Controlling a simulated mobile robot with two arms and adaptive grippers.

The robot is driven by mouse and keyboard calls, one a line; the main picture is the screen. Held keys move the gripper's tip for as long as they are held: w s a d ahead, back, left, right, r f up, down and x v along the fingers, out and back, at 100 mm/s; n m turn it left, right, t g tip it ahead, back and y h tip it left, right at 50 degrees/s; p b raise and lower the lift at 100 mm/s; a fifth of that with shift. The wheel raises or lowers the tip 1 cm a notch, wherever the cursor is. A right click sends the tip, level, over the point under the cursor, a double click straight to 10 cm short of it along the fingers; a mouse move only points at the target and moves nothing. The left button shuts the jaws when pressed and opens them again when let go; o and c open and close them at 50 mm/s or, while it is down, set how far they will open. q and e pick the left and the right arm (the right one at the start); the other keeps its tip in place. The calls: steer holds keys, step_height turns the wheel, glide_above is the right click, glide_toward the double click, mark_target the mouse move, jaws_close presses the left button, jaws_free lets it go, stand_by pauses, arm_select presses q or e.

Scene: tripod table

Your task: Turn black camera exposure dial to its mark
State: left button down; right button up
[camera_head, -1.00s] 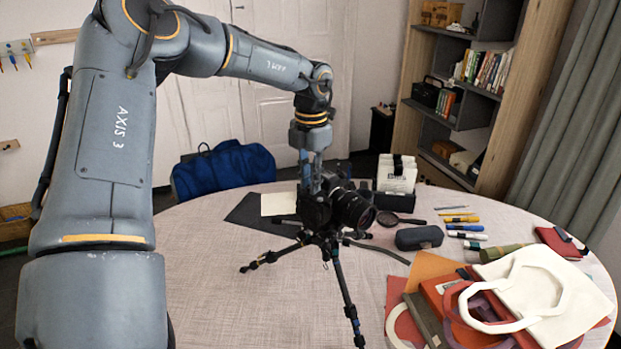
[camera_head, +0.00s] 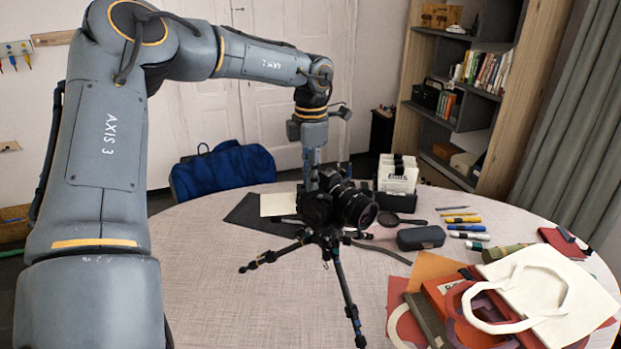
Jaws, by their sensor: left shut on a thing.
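The black camera (camera_head: 341,205) sits on a black tripod (camera_head: 333,252) on the round table, its lens turned toward the right front. My left arm comes in from the left and reaches over to the camera from behind. My left gripper (camera_head: 311,180) points down at the camera's top left side. It is shut on the camera's dial there, but the dial itself and its mark are too small and too covered to make out. My right gripper is not in view.
The round table (camera_head: 215,290) is bare at front left. A dark case (camera_head: 420,237), pens (camera_head: 459,220) and a white box (camera_head: 397,174) lie right of the camera. A cream tote bag (camera_head: 545,293) on books fills the right front. A blue bag (camera_head: 223,170) is behind.

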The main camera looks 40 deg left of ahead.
arm_select(q)
steer(key=shift+m, duration=1.2)
steer(key=c, duration=1.3)
jaws_free()
steer(key=shift+r, duration=0.15)
step_height(320, 180, up, 12)
steer(key=shift+f, duration=0.1)
steer(key=shift+d+f, duration=0.1)
steer(key=shift+f, duration=0.05)
